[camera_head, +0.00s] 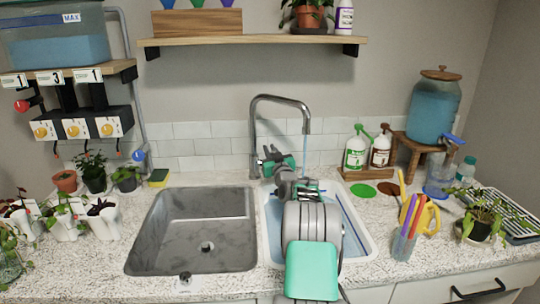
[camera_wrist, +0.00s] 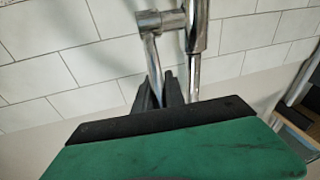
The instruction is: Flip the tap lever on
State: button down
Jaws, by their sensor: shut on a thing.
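The chrome tap (camera_head: 253,125) stands behind the sinks, its spout arched over the right basin. A thin blue stream of water (camera_head: 305,148) falls from the spout. In the wrist view the tap's upright (camera_wrist: 196,45) runs beside a thin chrome lever (camera_wrist: 152,55), joined to it by a short cross piece. My gripper (camera_wrist: 158,88) has its dark fingertips closed around the lower end of the lever. In the head view my gripper (camera_head: 276,164) is beside the tap's base, and my arm hides much of the right basin. The lever is too small to make out clearly there.
The left sink (camera_head: 195,230) is empty. A wooden shelf (camera_head: 250,41) hangs above the tap. A pen cup (camera_head: 404,240) and a yellow watering can (camera_head: 427,215) stand right of my arm.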

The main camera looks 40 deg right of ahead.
jog(key=c, duration=1.4)
grip_release()
jog(key=shift+s, duration=0.1)
jog(key=b+v, duration=0.1)
jog(key=v, duration=0.6)
jog(key=shift+s+a+f, duration=0.1)
jog(key=shift+s+a, duration=0.1)
jog(key=shift+s, duration=0.15)
